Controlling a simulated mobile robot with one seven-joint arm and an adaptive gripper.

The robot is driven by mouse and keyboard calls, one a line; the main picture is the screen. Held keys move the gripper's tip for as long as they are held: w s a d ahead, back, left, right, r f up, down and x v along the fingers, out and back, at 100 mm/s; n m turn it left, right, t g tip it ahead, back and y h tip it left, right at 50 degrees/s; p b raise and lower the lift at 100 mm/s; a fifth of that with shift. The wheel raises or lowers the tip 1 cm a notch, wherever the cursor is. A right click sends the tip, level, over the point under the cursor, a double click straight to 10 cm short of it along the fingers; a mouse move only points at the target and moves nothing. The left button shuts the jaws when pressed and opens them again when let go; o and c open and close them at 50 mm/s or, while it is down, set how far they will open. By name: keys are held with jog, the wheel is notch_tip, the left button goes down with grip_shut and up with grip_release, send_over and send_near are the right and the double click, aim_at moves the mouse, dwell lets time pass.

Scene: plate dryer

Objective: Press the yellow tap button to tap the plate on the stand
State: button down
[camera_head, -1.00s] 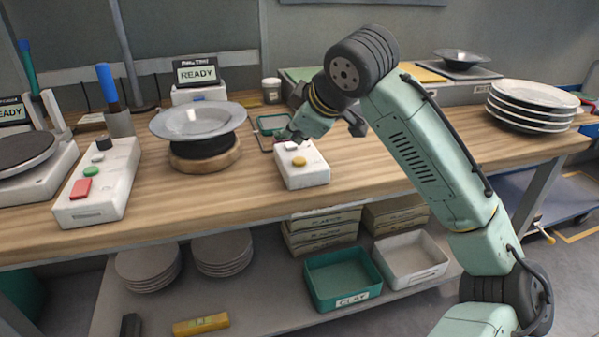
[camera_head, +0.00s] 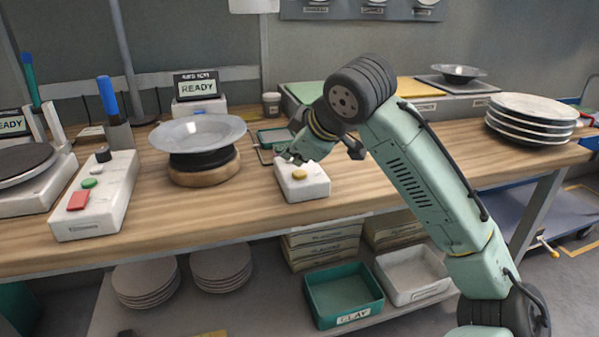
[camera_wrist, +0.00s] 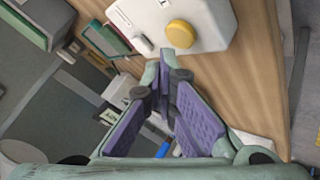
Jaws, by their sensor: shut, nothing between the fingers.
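A white control box (camera_head: 303,188) sits on the wooden bench with a round yellow button (camera_head: 299,175) on top. In the wrist view the yellow button (camera_wrist: 180,33) and white box (camera_wrist: 217,18) lie just beyond my fingertips. My gripper (camera_head: 288,156) is shut and empty, over the back left part of the box and behind the button. In the wrist view my gripper (camera_wrist: 164,68) shows a visible gap to the button. A grey plate (camera_head: 198,130) rests on a round black stand (camera_head: 204,158) with a wooden base, left of the box.
A second control box (camera_head: 95,195) with red, green and black controls stands at left. A READY display (camera_head: 198,86) is behind the plate. Stacked plates (camera_head: 530,118) stand at right. A green tray (camera_head: 275,137) lies behind the white box. The bench front is clear.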

aim_at(296, 174)
jog(key=shift+f, duration=0.1)
dwell(0.6)
jog(key=shift+f, duration=0.35)
jog(key=shift+f+b, duration=0.4)
jog(key=shift+f, duration=0.1)
dwell(0.5)
jog(key=shift+r, duration=0.15)
jog(key=shift+r+p, duration=0.75)
jog(key=shift+p, duration=0.1)
notch_tip(296, 174, up, 5)
jog(key=p, duration=0.4)
jog(key=shift+r+p, duration=0.1)
jog(key=shift+p, duration=0.2)
dwell(0.3)
